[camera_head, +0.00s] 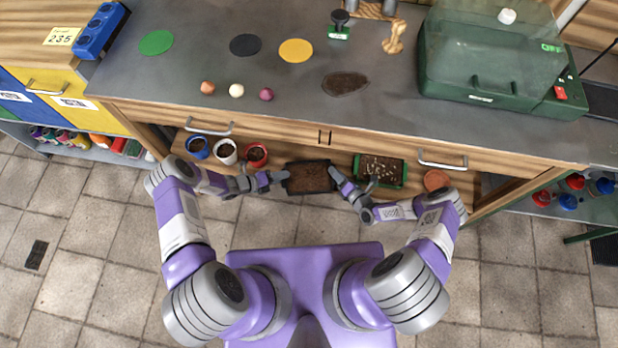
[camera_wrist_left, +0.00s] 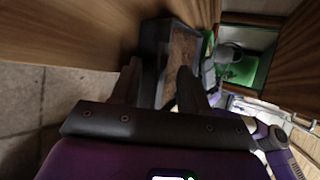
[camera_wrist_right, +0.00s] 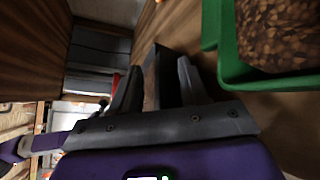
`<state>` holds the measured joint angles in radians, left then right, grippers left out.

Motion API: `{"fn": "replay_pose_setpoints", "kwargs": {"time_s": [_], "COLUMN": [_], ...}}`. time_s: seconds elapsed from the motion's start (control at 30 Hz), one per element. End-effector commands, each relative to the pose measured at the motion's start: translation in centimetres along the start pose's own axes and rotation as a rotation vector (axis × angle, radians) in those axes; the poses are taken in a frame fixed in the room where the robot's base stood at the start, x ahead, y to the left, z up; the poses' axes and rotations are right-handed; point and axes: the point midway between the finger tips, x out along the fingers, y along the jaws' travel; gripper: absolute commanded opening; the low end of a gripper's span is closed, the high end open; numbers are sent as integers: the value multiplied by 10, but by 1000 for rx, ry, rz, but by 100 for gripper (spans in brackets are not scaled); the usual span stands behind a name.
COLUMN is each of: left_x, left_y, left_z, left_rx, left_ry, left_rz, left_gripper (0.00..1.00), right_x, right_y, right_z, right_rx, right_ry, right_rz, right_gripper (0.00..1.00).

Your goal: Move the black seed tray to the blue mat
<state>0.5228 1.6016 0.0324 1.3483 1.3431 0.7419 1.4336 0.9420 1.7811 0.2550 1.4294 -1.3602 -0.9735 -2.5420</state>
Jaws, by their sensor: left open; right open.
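The black seed tray (camera_head: 308,178), filled with brown soil, sits on the shelf below the counter. My left gripper (camera_head: 280,177) is open at the tray's left end, and my right gripper (camera_head: 336,175) is open at its right end. In the left wrist view the tray (camera_wrist_left: 150,75) shows between and beyond the fingers (camera_wrist_left: 158,80). In the right wrist view the tray's end (camera_wrist_right: 162,72) shows between the fingers (camera_wrist_right: 158,75). I cannot tell whether the fingers touch it. A dark, bluish-black round mat (camera_head: 246,45) lies bare on the counter.
A green seed tray (camera_head: 382,168) stands close to my right gripper, with a terracotta pot (camera_head: 436,180) beyond. Blue, white and red pots (camera_head: 227,151) stand left. The counter edge overhangs the shelf. Green (camera_head: 156,42) and orange (camera_head: 296,50) mats flank the dark one.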

Motion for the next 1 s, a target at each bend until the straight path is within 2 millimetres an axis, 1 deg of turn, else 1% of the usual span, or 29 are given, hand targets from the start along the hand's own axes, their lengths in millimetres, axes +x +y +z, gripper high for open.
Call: {"fn": "replay_pose_setpoints", "kwargs": {"time_s": [0.17, 0.27, 0.4, 0.47, 1.0], "left_x": [0, 0, 0, 0, -1], "left_y": [0, 0, 0, 0, -2], "left_z": [0, 0, 0, 0, 1], "left_rx": [0, 0, 0, 0, 3], "left_ry": [0, 0, 0, 0, 0], "left_rz": [0, 0, 0, 0, -2], "left_gripper": [45, 31, 10, 0, 0], "right_x": [0, 0, 0, 0, 0], "right_y": [0, 0, 0, 0, 1], "right_z": [0, 0, 0, 0, 0], "right_rx": [0, 0, 0, 0, -1], "right_ry": [0, 0, 0, 0, 2], "right_rz": [0, 0, 0, 0, 0], "right_gripper": [45, 31, 9, 0, 0]}}
